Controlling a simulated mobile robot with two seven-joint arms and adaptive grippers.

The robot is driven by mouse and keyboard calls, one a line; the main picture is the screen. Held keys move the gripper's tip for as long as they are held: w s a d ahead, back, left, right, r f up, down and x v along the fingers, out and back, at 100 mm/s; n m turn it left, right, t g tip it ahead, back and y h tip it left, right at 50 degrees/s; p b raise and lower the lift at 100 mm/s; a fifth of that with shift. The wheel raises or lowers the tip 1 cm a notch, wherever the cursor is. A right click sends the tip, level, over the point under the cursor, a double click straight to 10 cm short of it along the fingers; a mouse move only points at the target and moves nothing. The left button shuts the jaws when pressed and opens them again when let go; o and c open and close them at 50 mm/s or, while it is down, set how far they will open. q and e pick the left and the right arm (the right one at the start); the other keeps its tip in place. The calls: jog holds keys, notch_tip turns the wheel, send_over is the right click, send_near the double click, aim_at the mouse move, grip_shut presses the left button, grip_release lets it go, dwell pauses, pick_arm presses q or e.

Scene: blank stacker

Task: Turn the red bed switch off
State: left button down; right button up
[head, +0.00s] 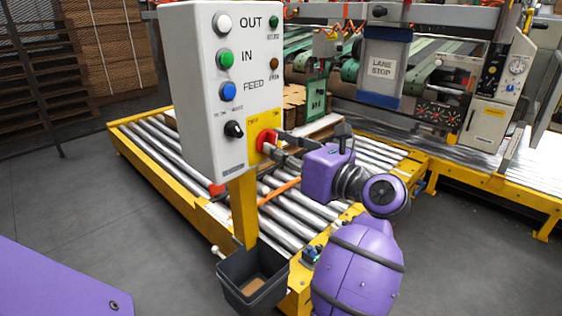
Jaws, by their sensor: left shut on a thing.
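The red bed switch (266,140) sits on a yellow plate (252,126) at the lower right of the grey control box (196,146). My left gripper (276,144) reaches it from the right, with its dark fingers closed on the red knob. The fingers partly cover the knob, and I cannot read which way it is turned. The small lettering on the yellow plate is too small to read. My right gripper is not in view.
The box also carries white, green and blue buttons and a black selector (234,129). It stands on a yellow post (243,205) beside a roller conveyor (188,160). A dark bin (236,284) hangs below. A large machine (487,115) stands behind; grey floor lies left.

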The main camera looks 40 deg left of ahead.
pick_arm(q)
jog(key=n+b, duration=0.6)
jog(key=n, duration=0.1)
jog(key=n+b, duration=0.3)
jog(key=shift+w+b, duration=0.25)
jog(key=shift+b, duration=0.1)
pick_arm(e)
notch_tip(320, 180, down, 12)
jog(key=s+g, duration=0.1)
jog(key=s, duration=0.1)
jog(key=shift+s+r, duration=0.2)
pick_arm(q)
jog(key=shift+n, duration=0.3)
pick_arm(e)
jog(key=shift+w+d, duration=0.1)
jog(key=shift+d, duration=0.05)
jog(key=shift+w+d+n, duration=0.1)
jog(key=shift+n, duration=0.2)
pick_arm(q)
jog(key=c, duration=1.8)
grip_release()
jog(key=shift+o, duration=0.2)
jog(key=shift+r, duration=0.1)
jog(key=shift+d, duration=0.15)
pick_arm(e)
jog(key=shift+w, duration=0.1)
